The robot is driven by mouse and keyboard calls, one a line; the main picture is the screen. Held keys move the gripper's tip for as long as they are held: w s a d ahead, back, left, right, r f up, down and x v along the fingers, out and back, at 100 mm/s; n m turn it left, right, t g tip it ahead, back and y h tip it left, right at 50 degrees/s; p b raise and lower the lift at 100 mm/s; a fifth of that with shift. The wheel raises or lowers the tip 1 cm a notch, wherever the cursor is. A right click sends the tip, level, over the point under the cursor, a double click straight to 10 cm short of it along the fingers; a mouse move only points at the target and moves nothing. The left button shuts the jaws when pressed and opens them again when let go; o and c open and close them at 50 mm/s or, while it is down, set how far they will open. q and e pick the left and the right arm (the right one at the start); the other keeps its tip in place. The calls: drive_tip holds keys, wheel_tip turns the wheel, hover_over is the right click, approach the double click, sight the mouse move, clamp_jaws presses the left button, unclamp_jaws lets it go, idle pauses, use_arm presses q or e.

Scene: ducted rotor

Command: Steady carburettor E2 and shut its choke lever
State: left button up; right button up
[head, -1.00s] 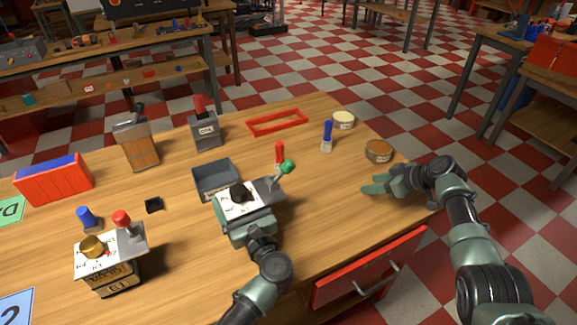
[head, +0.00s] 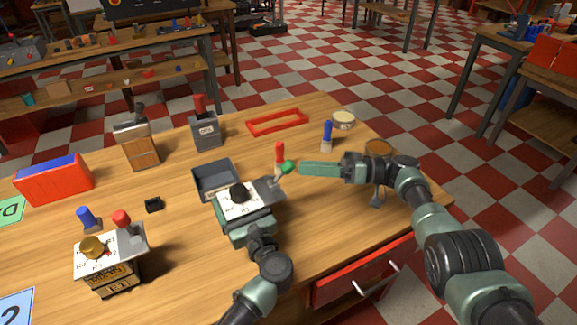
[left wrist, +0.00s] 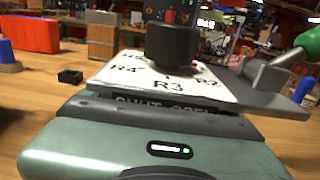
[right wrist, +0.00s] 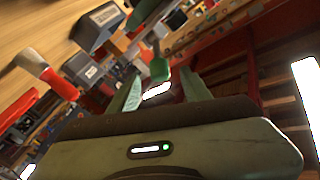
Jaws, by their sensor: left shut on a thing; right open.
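The held carburettor (head: 240,206) has a white dial plate and a black knob (head: 238,193); its E2 label is not readable. My left gripper (head: 246,230) is shut on its body from the front, and the jaws are largely hidden below the plate. The choke lever with a green tip (head: 288,167) sticks up at the carburettor's right side; the tip also shows in the left wrist view (left wrist: 309,47). My right gripper (head: 303,168) is open, pointing left at the green tip. In the right wrist view the green tip (right wrist: 160,69) appears between the fingers, near their ends; contact cannot be told.
Carburettor E1 (head: 108,272) stands at the front left. A grey tray (head: 216,181) lies behind the held carburettor. A red-handled piece (head: 279,153) stands close behind the lever, and a blue-handled one (head: 327,135) farther right. A brown-topped tin (head: 378,148) is behind my right arm.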

sight(289, 167)
drive_tip(key=a, duration=0.5)
drive_tip(key=shift+a, duration=0.3)
clamp_jaws()
idle(1.1)
